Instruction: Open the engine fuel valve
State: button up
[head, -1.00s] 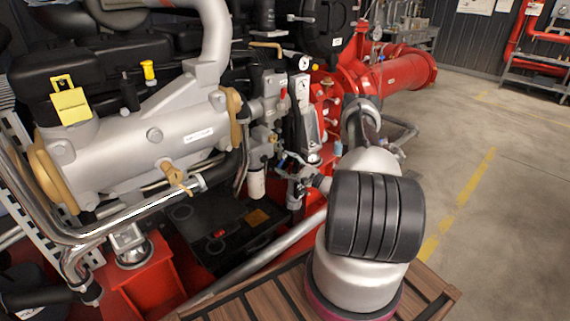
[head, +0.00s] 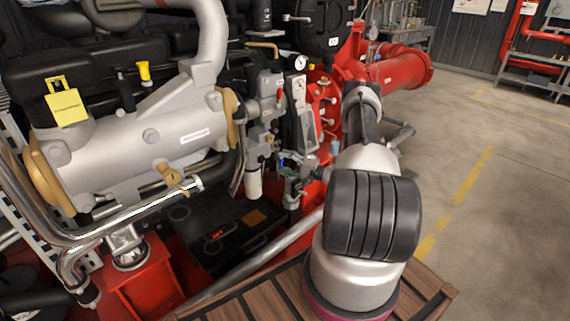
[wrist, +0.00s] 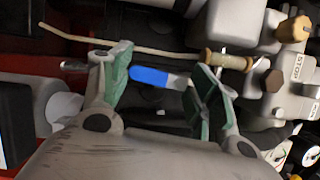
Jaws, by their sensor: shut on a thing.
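A small valve lever with a blue grip (wrist: 150,76) lies between my gripper's green-padded fingers in the wrist view. My gripper (wrist: 162,78) is shut on this blue lever, one finger at each end of the visible blue and grey part. The valve's body and the lever's pivot are hard to make out behind the right finger. In the head view my gripper (head: 292,165) is small, beside the grey engine parts above the red frame. A trace of blue shows there, but the lever's angle cannot be told.
A thin tan rod (wrist: 130,46) crosses just beyond the fingers. A grey housing marked STOP (wrist: 290,75) stands at right. The silver engine cylinder (head: 150,140) is to the left in the head view. Open floor (head: 500,180) lies to the right.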

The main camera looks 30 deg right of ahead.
jog(key=shift+f, duration=0.1)
jog(key=o, duration=1)
jog(key=v, duration=1.2)
